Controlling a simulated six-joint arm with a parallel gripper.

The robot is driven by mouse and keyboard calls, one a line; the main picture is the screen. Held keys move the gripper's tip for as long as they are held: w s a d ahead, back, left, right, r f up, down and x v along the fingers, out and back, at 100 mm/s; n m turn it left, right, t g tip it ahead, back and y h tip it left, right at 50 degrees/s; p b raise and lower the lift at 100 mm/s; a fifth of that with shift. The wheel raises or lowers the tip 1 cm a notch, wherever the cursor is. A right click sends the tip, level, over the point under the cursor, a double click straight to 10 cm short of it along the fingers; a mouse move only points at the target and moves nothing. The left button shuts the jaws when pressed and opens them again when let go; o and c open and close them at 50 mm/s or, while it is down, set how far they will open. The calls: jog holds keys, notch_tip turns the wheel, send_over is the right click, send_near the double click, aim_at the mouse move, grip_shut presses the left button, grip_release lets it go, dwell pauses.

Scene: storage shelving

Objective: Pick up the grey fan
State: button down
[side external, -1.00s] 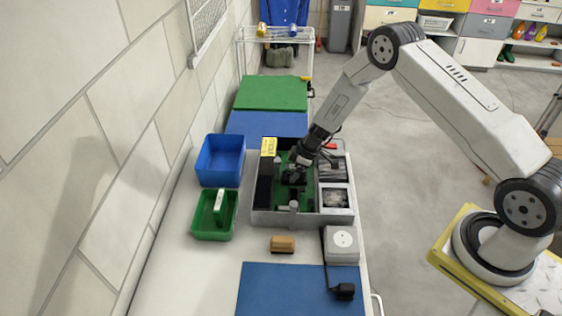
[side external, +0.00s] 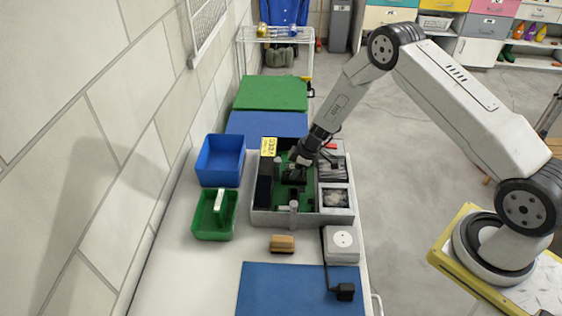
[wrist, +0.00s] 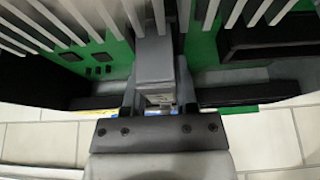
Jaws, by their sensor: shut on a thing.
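My gripper (side external: 296,172) is low over the green board inside an open grey case (side external: 262,217) on the bench. In the wrist view its fingers (wrist: 158,95) are shut on a grey block (wrist: 155,62), with pale fins beyond it. I cannot tell from its shape whether this block is the grey fan. A square grey unit with a dark round middle (side external: 335,198), fan-like in shape, sits at the case's right side. The gripper hides part of the board, and the fingertips are too small to see clearly in the side view.
Grey posts (side external: 293,211) stand up inside the case, and its walls surround the gripper. A blue bin (side external: 220,181) and a green bin (side external: 203,231) stand to the left. In front are a brown brush (side external: 282,244), a white box (side external: 341,258) and a blue mat (side external: 280,290).

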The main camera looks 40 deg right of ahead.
jog(key=shift+r, duration=0.1)
jog(key=shift+r, duration=0.7)
jog(key=s+a+r, duration=0.1)
jog(key=s+r, duration=1)
jog(key=s, duration=0.3)
jog(key=shift+r, duration=0.2)
